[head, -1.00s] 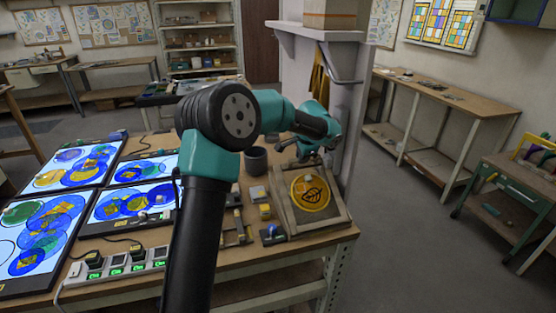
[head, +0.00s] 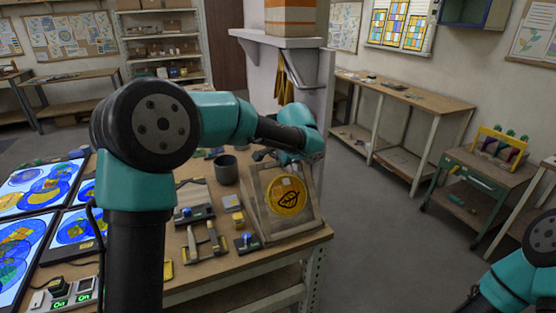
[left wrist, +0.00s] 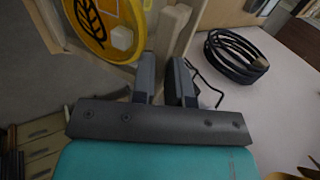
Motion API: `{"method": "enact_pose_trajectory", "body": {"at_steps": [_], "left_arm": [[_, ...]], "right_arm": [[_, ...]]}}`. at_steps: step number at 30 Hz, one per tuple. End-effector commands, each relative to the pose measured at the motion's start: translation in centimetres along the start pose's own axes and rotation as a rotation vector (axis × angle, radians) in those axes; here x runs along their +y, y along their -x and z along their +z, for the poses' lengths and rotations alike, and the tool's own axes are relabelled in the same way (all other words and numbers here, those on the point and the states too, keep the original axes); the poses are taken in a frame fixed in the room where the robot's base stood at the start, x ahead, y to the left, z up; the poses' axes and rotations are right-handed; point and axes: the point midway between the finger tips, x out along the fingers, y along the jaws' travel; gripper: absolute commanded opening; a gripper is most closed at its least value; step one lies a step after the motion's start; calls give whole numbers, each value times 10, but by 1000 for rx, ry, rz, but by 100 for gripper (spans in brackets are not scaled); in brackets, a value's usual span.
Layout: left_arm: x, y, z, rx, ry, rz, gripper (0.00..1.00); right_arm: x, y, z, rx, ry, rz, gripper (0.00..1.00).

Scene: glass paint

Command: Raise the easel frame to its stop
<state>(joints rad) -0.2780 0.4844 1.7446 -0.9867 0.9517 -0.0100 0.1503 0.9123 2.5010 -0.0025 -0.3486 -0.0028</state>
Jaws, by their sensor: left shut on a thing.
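The easel frame (head: 312,206) is a wooden frame at the right end of the workbench, tilted up off the bench. It carries a yellow disc (head: 286,197) with a black leaf drawing. My left gripper (head: 262,155) is at the frame's upper edge, partly hidden by its own wrist. In the left wrist view, the fingers (left wrist: 166,78) are shut on a wooden bar of the frame, beside the yellow disc (left wrist: 103,25). Only links of my right arm show at the lower right of the head view; its gripper is out of view.
A dark cup (head: 226,169) stands left of the easel. Small blocks and tools lie in front of it, with lit glass panels (head: 20,250) at the left. A shelf post (head: 303,90) rises behind the easel. A coiled black cable (left wrist: 237,55) shows in the left wrist view.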

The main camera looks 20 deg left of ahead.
Motion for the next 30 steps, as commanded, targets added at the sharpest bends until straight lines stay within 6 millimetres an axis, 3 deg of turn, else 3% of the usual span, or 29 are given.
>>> {"method": "enact_pose_trajectory", "body": {"at_steps": [3, 17, 18, 24, 30], "left_arm": [[11, -3, 0, -11, -4, 17, 0], [14, -1, -2, -12, -8, 17, 0], [14, 0, -2, -11, -8, 17, 19], [12, 0, -2, -8, -7, 14, 38], [10, 1, -1, -6, -5, 11, 40]], "right_arm": [[0, 0, 0, 0, 0, 0, 43], [0, 0, 0, 0, 0, 0, 43], [0, 0, 0, 0, 0, 0, 43], [0, 0, 0, 0, 0, 0, 43], [0, 0, 0, 0, 0, 0, 43]]}}
